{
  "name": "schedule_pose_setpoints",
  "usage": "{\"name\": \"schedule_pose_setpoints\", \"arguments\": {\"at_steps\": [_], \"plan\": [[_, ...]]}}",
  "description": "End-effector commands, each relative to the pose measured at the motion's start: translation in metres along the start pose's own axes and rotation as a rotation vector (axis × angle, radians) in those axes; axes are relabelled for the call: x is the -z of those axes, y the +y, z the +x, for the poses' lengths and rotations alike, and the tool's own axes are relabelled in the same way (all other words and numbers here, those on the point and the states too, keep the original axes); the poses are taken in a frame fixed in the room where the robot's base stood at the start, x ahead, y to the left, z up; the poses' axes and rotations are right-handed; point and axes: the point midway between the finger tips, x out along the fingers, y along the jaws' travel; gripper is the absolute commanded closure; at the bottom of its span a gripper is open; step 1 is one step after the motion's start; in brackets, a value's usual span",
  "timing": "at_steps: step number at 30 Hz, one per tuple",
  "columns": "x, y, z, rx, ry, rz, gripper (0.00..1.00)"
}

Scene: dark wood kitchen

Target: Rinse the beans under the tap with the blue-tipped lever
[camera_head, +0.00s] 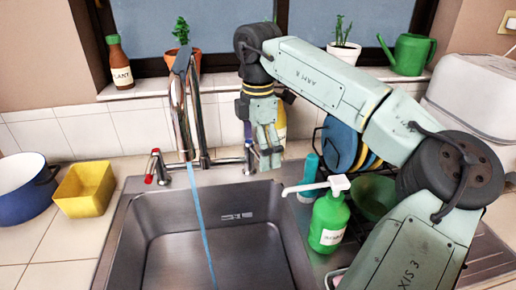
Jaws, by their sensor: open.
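The tap (197,115) stands behind the sink (146,205), and a blue stream of water (203,230) runs from its spout into the basin. The red-tipped lever (152,167) is left of the tap. The other lever (249,158) is right of the tap, and its tip is hard to make out beside my gripper. My gripper (270,160) is open and points down just right of this lever, above the sink's back edge. I cannot tell whether it touches the lever. No beans can be made out.
A green soap bottle (328,222) with a white pump stands right of the basin. Behind it are a plate rack with blue plates (340,143) and a green bowl (374,196). A yellow container (85,190) and a blue pot (25,195) stand on the left counter.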

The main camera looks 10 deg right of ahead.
Motion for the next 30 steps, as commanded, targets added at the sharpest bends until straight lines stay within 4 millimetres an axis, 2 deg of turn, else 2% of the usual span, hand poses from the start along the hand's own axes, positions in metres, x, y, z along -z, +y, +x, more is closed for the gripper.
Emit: {"name": "schedule_pose_setpoints", "arguments": {"at_steps": [5,12,18,23,30], "plan": [[0.000,0.001,-0.020,-0.003,-0.002,0.001,0.01],[0.000,0.001,-0.071,-0.004,-0.002,0.002,0.01],[0.000,0.001,-0.105,-0.001,-0.001,0.001,0.01],[0.000,0.000,-0.117,0.000,0.000,-0.001,0.01],[0.000,0.000,-0.119,0.001,0.000,-0.001,0.01]]}}
